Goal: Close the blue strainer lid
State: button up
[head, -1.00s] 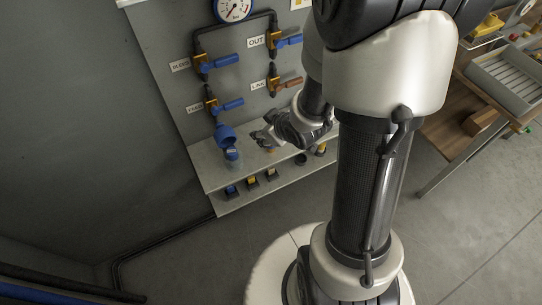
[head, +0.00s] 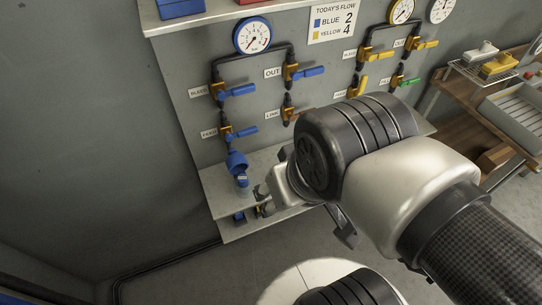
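The blue strainer (head: 237,164) sits low on the left pipe line, below the lowest blue-handled valve, just above the grey shelf. Its wide upper part looks flared and tilted. A smaller blue part with a pale label (head: 242,181) shows directly under it. I cannot clearly tell the lid from the body at this size. My wrist is large in the picture, right of the strainer and apart from it in the picture. My gripper (head: 345,232) is mostly hidden behind my wrist. Only dark finger-like parts show at its edges, so its opening is unclear.
The grey shelf (head: 212,192) runs below the pipes, with small blocks on a lower ledge. Blue-handled valves (head: 238,90) and a blue gauge (head: 252,37) are above. Yellow and green valves (head: 404,82) are at the right. A wooden bench (head: 460,130) stands far right.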

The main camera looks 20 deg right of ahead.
aim_at(236, 161)
jog(key=i+j, duration=0.7)
jog(key=j, duration=0.15)
jog(key=l+z, duration=0.05)
